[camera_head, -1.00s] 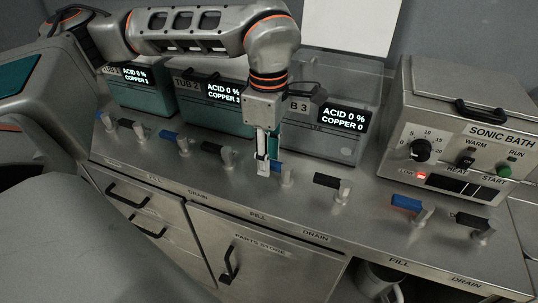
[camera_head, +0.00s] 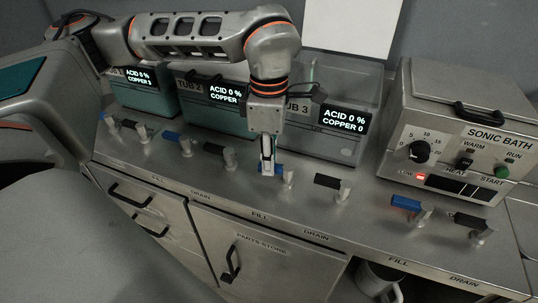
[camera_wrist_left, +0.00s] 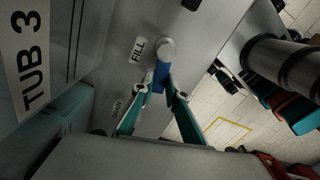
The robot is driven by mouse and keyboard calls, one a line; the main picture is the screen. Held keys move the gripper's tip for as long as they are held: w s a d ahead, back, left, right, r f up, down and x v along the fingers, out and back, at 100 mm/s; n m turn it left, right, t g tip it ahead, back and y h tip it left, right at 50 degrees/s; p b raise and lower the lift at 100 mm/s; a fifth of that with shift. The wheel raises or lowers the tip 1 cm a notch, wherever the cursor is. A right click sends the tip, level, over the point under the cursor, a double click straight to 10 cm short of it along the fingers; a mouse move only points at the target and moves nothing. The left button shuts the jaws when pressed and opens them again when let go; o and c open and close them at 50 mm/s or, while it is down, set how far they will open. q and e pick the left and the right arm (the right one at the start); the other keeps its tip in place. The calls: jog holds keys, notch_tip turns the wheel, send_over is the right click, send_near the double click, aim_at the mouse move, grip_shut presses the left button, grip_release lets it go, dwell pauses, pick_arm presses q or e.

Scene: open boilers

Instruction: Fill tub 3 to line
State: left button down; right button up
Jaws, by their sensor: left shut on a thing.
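Tub 3 (camera_head: 338,145) is a clear, grey-looking tub at the back of the counter. Its display (camera_head: 344,119) reads ACID 0 %, COPPER 0. A thin pale green vertical streak shows in its upper left part; no water level can be made out. Its blue fill handle (camera_head: 286,174) sits on a metal post in front, beside the FILL label (camera_wrist_left: 138,49). My left gripper (camera_head: 268,168) points down and is shut on this blue handle, which shows between the fingers in the left wrist view (camera_wrist_left: 160,76). My right gripper is not in view.
The dark drain handle (camera_head: 327,181) of tub 3 stands just right of the fill handle. Tub 2 (camera_head: 212,118) and tub 1 (camera_head: 147,98) hold green liquid at the left. A sonic bath (camera_head: 470,130) stands at the right. Other blue and dark handles line the counter's front.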

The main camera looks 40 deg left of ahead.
pick_arm(q)
jog(key=n, duration=0.1)
jog(key=s+d+n, duration=0.1)
jog(key=n, duration=0.3)
jog(key=shift+s+d, duration=0.2)
jog(key=shift+s, duration=0.1)
jog(key=shift+s+d+n, duration=0.1)
jog(key=shift+d+n, duration=0.2)
jog(key=shift+n, duration=0.65)
jog(key=shift+s+d+n, duration=0.15)
jog(key=shift+d+n, duration=0.1)
jog(key=shift+n, duration=0.65)
jog(key=shift+s+d+n, duration=0.1)
jog(key=shift+d+n, duration=0.2)
jog(key=shift+n, duration=0.65)
jog(key=c, duration=2)
grip_release()
notch_tip(320, 180, up, 12)
